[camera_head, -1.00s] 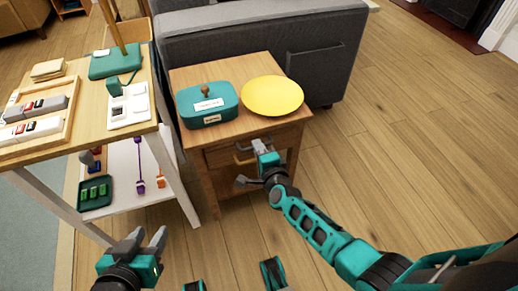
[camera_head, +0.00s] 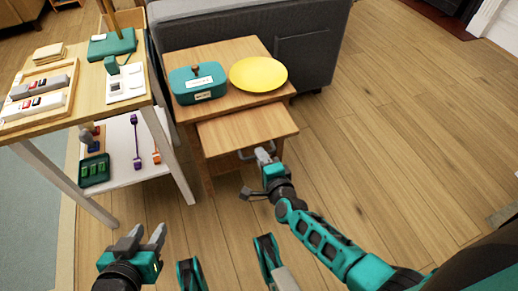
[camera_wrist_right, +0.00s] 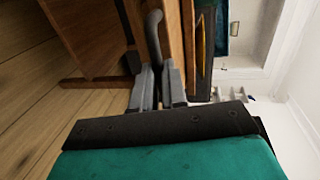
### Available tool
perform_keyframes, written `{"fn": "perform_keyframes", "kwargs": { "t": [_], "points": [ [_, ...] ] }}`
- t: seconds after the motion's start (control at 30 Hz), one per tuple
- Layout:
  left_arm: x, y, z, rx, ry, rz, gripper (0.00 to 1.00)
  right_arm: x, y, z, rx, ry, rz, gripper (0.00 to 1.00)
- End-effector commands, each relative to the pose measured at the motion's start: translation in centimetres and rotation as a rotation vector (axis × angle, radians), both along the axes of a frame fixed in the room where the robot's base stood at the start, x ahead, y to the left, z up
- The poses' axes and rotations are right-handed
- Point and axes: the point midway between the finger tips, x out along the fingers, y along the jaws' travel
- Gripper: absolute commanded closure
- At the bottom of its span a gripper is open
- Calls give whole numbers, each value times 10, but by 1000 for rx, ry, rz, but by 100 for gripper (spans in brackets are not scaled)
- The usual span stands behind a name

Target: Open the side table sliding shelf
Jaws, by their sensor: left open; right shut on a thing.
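The wooden side table (camera_head: 236,52) stands in front of the grey sofa. Its sliding shelf (camera_head: 246,131) sticks out from the front, below the tabletop, and its bare wooden surface shows. My right gripper (camera_head: 264,156) is at the middle of the shelf's front edge, shut on the shelf's grey handle (camera_head: 246,154). The right wrist view shows the handle (camera_wrist_right: 154,38) running between the two fingers (camera_wrist_right: 158,84). My left gripper (camera_head: 145,238) is open and empty, low at the left, away from the table.
A teal box (camera_head: 197,83) and a yellow plate (camera_head: 258,74) rest on the tabletop. A taller workbench (camera_head: 140,105) with a white lower shelf stands close at the left. The floor (camera_head: 370,120) at the right is clear.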

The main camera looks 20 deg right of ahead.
Motion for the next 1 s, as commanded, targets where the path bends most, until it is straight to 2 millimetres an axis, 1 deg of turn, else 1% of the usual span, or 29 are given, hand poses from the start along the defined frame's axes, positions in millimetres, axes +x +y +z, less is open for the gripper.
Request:
{"fn": "perform_keyframes", "kwargs": {
  "t": [0.03,0.1,0.3,0.47,0.77,0.8,1.0],
  "points": [
    [0,1,4,1,-3,1,57,-8,-1,2,-2,1,0,100],
    [1,1,7,1,-10,3,57,-17,-1,2,-1,2,0,100],
    [3,4,12,6,-20,8,57,-37,-2,1,-2,0,0,100],
    [2,5,10,7,-16,9,57,-43,-2,1,-2,-1,-1,100],
    [1,6,8,9,-11,8,57,-44,-2,1,-1,-2,-1,100],
    [1,6,8,9,-11,8,57,-44,-2,1,-1,-2,-1,87],
    [1,5,8,8,-11,8,57,-44,-2,1,-1,-2,-1,68]
  ]
}}
